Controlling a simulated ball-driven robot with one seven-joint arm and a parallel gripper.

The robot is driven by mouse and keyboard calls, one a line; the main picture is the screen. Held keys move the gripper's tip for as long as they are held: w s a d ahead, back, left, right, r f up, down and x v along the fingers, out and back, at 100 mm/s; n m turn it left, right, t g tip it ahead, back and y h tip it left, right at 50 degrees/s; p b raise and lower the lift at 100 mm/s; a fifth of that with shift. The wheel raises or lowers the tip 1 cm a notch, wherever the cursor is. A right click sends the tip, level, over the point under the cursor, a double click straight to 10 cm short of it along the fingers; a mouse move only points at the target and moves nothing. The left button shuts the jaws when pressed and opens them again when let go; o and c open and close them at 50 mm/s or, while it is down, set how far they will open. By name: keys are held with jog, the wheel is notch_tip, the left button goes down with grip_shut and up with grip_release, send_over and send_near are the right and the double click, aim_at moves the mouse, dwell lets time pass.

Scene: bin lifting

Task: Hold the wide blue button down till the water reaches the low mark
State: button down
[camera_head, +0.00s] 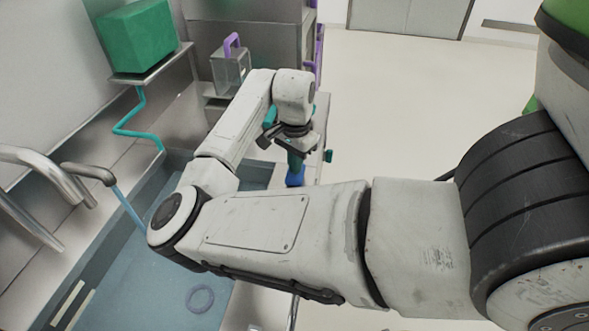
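My gripper (291,150) hangs at the end of my arm, pointing down, right of the basin. A teal piece shows below it. I cannot tell if that piece is part of the gripper or something held, and the finger gap is hidden. A blue block-like thing (295,177), likely the wide blue button, is directly below the teal piece. They appear to meet, but I cannot tell whether it is pressed. Blue water (130,285) lies in the basin (170,165), partly hidden by my arm. A pale strip (70,303) is on the left wall; I cannot tell if it is the low mark.
A curved spout (88,173) has a blue stream below it. A ring (200,299) lies in the basin. A green box (137,38) sits on a shelf above a teal pipe (132,132). A clear container with a purple handle (231,66) stands behind. The floor at right is clear.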

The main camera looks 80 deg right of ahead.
jog(key=shift+r, duration=0.1)
notch_tip(320, 180, up, 7)
jog(key=p, duration=0.6)
jog(key=shift+p, duration=0.3)
jog(key=shift+s, duration=0.15)
